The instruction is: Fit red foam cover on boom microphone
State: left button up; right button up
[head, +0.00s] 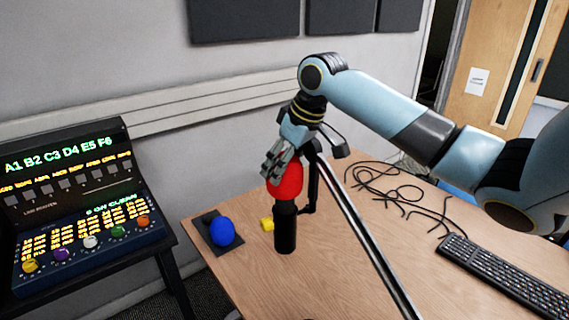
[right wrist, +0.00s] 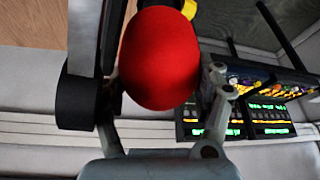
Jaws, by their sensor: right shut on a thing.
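The red foam cover (head: 288,187) is a rounded red piece on top of an upright black cylinder (head: 285,230), which looks like a microphone body. My right gripper (head: 277,162) comes from above and is shut on the red cover. In the right wrist view the red cover (right wrist: 160,58) sits between the two fingers. I cannot tell how far the cover sits over the cylinder. A dark boom pole (head: 365,235) slants down to the right, just right of the cover. My left gripper is not in view.
A blue foam ball (head: 222,232) lies on a small dark mat (head: 207,217) at the desk's left edge. A yellow piece (head: 267,224) is next to the cylinder. Black cables (head: 385,185) and a keyboard (head: 505,277) lie to the right. A lit console (head: 85,215) stands left.

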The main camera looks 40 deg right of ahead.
aim_at(285, 184)
jog(key=shift+f+b, duration=0.5)
jog(key=shift+f, duration=0.55)
jog(key=shift+f, duration=0.35)
jog(key=shift+f, duration=0.3)
jog(key=shift+s+f, duration=0.1)
jog(key=shift+f, duration=0.1)
jog(key=shift+s+a+f, duration=0.1)
jog(key=shift+a+f, duration=0.1)
jog(key=shift+f, duration=0.2)
dwell(0.4)
jog(key=o, duration=1)
jog(key=shift+c, duration=0.2)
jog(key=shift+o, duration=0.2)
jog(key=shift+d, duration=0.1)
